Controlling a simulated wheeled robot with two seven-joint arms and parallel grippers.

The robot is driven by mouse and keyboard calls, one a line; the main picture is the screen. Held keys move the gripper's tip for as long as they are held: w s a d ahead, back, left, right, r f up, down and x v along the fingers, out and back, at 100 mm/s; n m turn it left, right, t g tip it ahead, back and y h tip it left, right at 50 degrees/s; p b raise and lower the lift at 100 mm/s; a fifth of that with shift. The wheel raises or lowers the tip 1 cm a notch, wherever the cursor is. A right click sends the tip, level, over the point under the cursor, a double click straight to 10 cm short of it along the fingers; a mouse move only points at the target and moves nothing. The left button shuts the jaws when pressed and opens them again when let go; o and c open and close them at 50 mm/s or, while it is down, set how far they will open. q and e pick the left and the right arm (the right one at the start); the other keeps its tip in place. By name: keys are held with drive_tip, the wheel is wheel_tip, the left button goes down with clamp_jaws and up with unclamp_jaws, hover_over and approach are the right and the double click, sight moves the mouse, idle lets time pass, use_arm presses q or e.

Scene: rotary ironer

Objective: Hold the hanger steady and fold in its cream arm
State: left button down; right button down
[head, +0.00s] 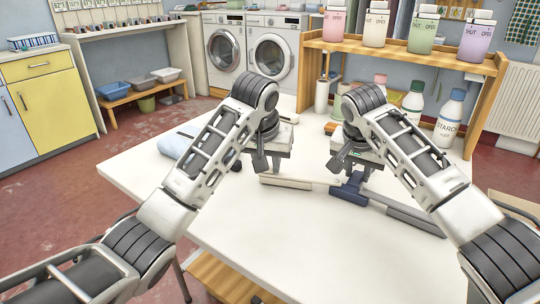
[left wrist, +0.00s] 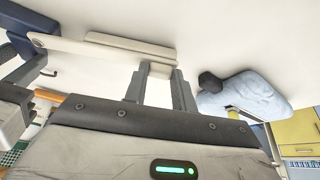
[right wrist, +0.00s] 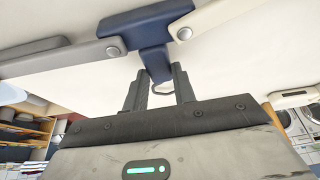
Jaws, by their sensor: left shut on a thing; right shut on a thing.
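The hanger lies on the white table, with a dark blue hub (head: 350,190), a grey arm (head: 408,215) and a cream arm (head: 310,184). In the head view the cream arm points left and the grey arm right. My right gripper (right wrist: 162,78) is shut on the stem of the blue hub (right wrist: 150,28), just above the hook. My left gripper (left wrist: 156,78) is shut on the outer end of the cream arm (left wrist: 100,50). In the head view the grippers partly hide their own fingertips.
A light blue item (head: 176,143) with a dark knob lies on the table (head: 270,235) left of my left gripper. The front of the table is clear.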

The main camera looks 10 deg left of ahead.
use_arm(q)
drive_tip(key=s+n, duration=0.1)
drive_tip(key=s, duration=0.1)
drive_tip(key=s+d+n+y, duration=0.1)
drive_tip(key=s+n, duration=0.1)
drive_tip(key=s+d+n+y, duration=0.1)
drive_tip(key=s+n, duration=0.1)
drive_tip(key=shift+s+r, duration=0.2)
drive_tip(key=shift+s, duration=0.2)
drive_tip(key=s+d+n, duration=0.2)
drive_tip(key=s+d+n+g+y, duration=0.1)
drive_tip(key=s+d+n, duration=0.1)
drive_tip(key=s+n, duration=0.1)
drive_tip(key=shift+d+f+g, duration=0.1)
drive_tip(key=shift+d+g, duration=0.2)
drive_tip(key=shift+d, duration=0.1)
drive_tip(key=shift+s+d+f+n+g+y, duration=0.1)
drive_tip(key=shift+s+d+n+g+y, duration=0.2)
drive_tip(key=shift+d+n, duration=0.4)
drive_tip(key=shift+s+d+n+g+y, duration=0.1)
drive_tip(key=shift+s+d+n+y, duration=0.1)
drive_tip(key=shift+s+d+n, duration=0.35)
drive_tip(key=shift+w, duration=0.15)
drive_tip(key=c, duration=1.1)
unclamp_jaws()
wheel_tip(320, 180, up, 10)
drive_tip(key=shift+r, duration=0.1)
